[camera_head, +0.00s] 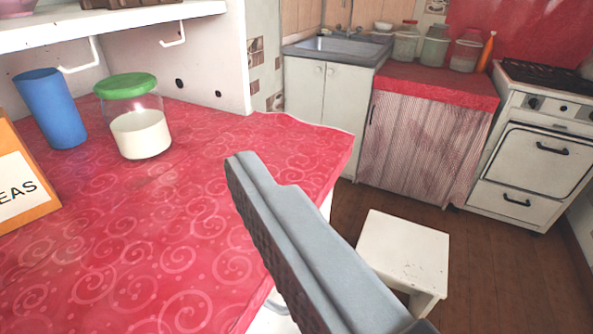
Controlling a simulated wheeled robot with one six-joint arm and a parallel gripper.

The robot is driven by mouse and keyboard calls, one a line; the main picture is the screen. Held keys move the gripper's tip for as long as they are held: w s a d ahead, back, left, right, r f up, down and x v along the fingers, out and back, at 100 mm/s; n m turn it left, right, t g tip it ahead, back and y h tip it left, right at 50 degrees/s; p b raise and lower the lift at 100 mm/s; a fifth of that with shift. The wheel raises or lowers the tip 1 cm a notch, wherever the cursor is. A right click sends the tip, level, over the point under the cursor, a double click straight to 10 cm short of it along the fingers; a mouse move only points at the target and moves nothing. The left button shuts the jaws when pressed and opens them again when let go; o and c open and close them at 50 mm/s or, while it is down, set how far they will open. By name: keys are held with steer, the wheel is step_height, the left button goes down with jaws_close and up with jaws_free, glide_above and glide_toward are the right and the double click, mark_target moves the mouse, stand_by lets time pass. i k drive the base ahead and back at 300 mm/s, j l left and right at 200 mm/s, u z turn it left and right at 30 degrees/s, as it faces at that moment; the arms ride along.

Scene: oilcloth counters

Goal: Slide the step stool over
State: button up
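The step stool (404,248) is a small white, worn stool standing on the brown wooden floor at the lower right, beside the red counter. My gripper (238,170) reaches in from the bottom right as a grey bar, above the counter's right edge. It is apart from the stool and partly covers the stool's lower left. Only one grey finger side shows clearly, so I cannot tell how far the fingers are apart. Nothing is seen held.
The red oilcloth counter (185,235) carries a green-lidded jar (140,125), a blue cup (52,108) and an orange box (22,185). A sink cabinet (325,85), a curtained counter (420,145) and a white stove (535,150) line the back. Floor right of the stool is clear.

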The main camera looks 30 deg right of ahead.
mark_target(411, 258)
steer(key=z, duration=1.55)
